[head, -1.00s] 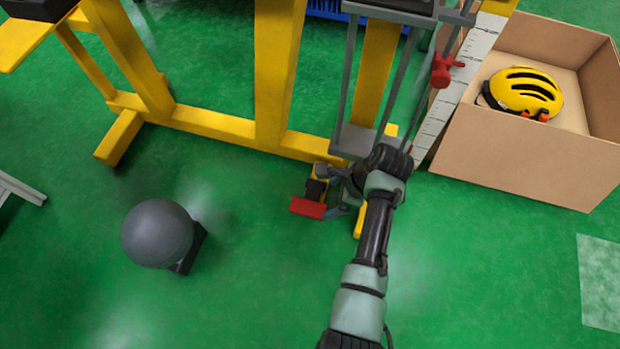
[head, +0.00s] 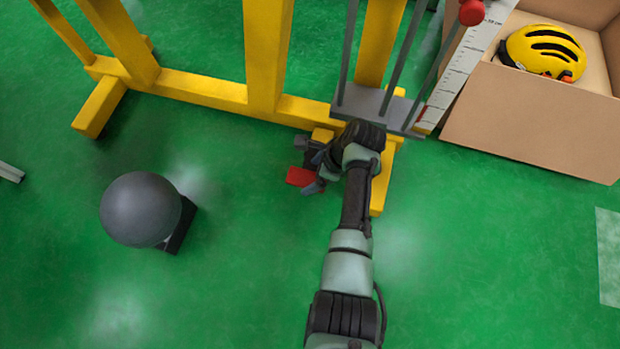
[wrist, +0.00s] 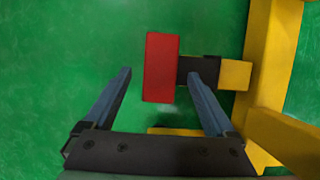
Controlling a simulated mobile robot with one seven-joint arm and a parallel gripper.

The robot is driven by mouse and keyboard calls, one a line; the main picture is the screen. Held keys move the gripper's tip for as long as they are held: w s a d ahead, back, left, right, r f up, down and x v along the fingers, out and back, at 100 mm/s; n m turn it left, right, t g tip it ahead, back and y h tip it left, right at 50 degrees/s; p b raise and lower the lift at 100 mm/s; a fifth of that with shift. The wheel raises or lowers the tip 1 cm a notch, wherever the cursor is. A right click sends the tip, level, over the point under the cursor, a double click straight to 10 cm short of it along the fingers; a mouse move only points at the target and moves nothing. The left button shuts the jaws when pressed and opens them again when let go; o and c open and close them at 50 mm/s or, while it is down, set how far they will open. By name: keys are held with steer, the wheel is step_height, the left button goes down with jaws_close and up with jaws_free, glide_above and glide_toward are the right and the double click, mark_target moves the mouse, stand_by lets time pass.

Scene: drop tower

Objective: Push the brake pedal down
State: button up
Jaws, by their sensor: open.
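The brake pedal (head: 299,176) is a flat red plate low at the foot of the yellow tower frame. In the wrist view the red pedal (wrist: 161,67) shows whole, joined by a black arm to a yellow block at the right. My gripper (head: 312,172) is beside the pedal in the head view and partly covers its right side. In the wrist view my gripper (wrist: 162,78) is open and empty, its two blue-grey fingers apart. The pedal appears beyond and between the fingertips; I cannot tell whether they touch it.
The yellow frame (head: 200,95) and a grey plate with rods (head: 375,105) stand just behind my gripper. A grey ball (head: 140,209) on a dark base is at the left. A cardboard box (head: 530,120) holds a yellow helmet (head: 546,50) at the right.

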steer(key=shift+b+x, duration=0.55)
steer(key=shift+x, duration=0.5)
steer(key=shift+c, duration=0.2)
jaws_close()
